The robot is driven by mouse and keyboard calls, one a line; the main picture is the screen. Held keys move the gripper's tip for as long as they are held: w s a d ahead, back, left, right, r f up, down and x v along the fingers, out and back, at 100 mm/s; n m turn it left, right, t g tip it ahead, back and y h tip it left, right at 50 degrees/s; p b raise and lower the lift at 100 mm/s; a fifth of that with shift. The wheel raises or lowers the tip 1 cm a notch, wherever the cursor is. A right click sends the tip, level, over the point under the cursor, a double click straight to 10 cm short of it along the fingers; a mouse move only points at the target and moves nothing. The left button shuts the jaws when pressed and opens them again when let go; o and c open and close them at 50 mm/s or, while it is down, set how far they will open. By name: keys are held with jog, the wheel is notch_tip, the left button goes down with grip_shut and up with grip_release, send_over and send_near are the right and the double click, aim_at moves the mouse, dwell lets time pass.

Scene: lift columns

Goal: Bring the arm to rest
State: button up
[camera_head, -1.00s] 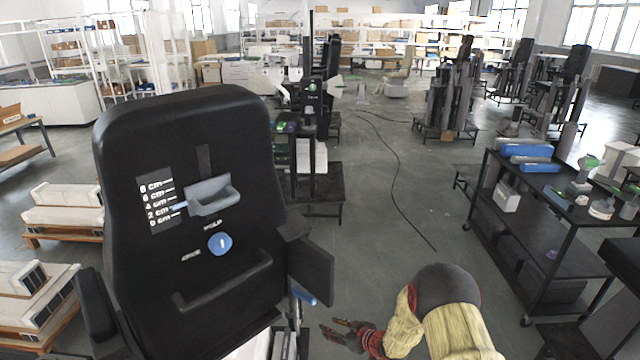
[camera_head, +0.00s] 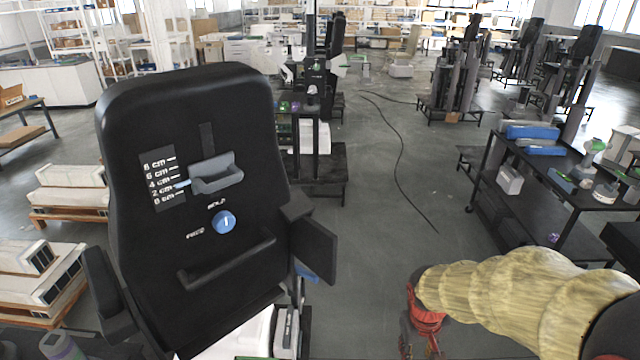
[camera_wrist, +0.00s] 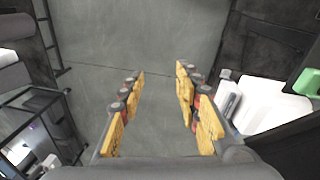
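My arm, in a yellowish cover, comes in from the right edge of the head view and reaches left over the floor. My gripper (camera_head: 422,346), red and dark, hangs down at its end near the bottom edge, its tips partly cut off. In the wrist view my gripper (camera_wrist: 160,72) has two yellow-padded fingers well apart. Only grey floor shows between them, so it is open and empty. The black lift column (camera_head: 190,130) stands left of my gripper, apart from it. It carries a grey lever (camera_head: 216,174) by a cm scale and a blue knob (camera_head: 223,222).
A black cart (camera_head: 555,185) with blue boxes and tools stands at the right. White slabs on wooden pallets (camera_head: 65,195) lie at the left. A cable (camera_head: 400,165) runs across the floor. The floor between column and cart is otherwise clear.

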jog(key=s+a+r+t, duration=0.2)
jog(key=s+r, duration=0.4)
jog(key=r, duration=0.4)
jog(key=s+a+r+m+t+y, duration=0.1)
jog(key=s+a+r+t, duration=0.1)
jog(key=s+r, duration=0.5)
notch_tip(320, 180, up, 3)
jog(key=shift+s+r+t, duration=0.15)
jog(key=shift+s+t, duration=0.05)
jog(key=shift+t, duration=0.2)
